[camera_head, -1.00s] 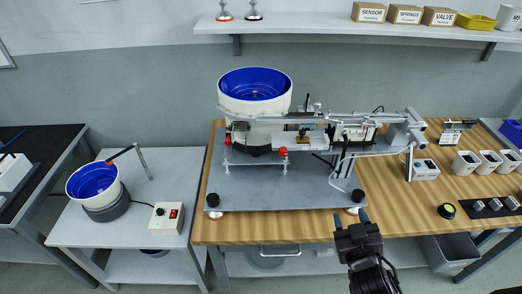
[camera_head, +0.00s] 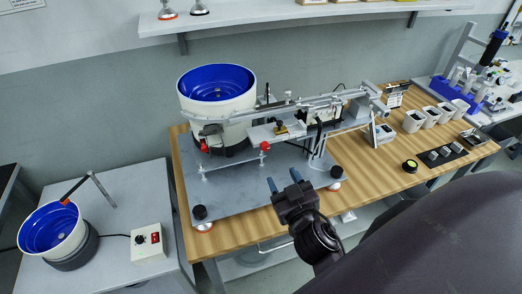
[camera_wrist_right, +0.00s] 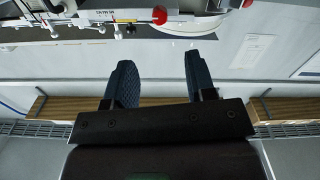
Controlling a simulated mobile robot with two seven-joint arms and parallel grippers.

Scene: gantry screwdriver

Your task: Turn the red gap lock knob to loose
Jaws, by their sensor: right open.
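A red knob (camera_head: 264,146) sits at the front of the feeder fixture, under the metal track. A second red knob (camera_head: 204,145) shows at the left below the bowl; I cannot tell which is the gap lock knob. In the right wrist view a round red knob (camera_wrist_right: 159,15) shows at the top, beyond the space between my fingers. My right gripper (camera_head: 283,179) is open and empty over the front part of the grey plate, apart from the knobs and on the near side of them. Its two fingers (camera_wrist_right: 160,65) show spread in the wrist view. My left gripper is not in view.
The grey base plate (camera_head: 238,193) with black corner knobs stands on the wooden table (camera_head: 384,173). A blue-lined bowl (camera_head: 217,84) and the long track (camera_head: 320,101) rise behind the knobs. Several white cups stand right. A side table with another bowl (camera_head: 52,230) stands left.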

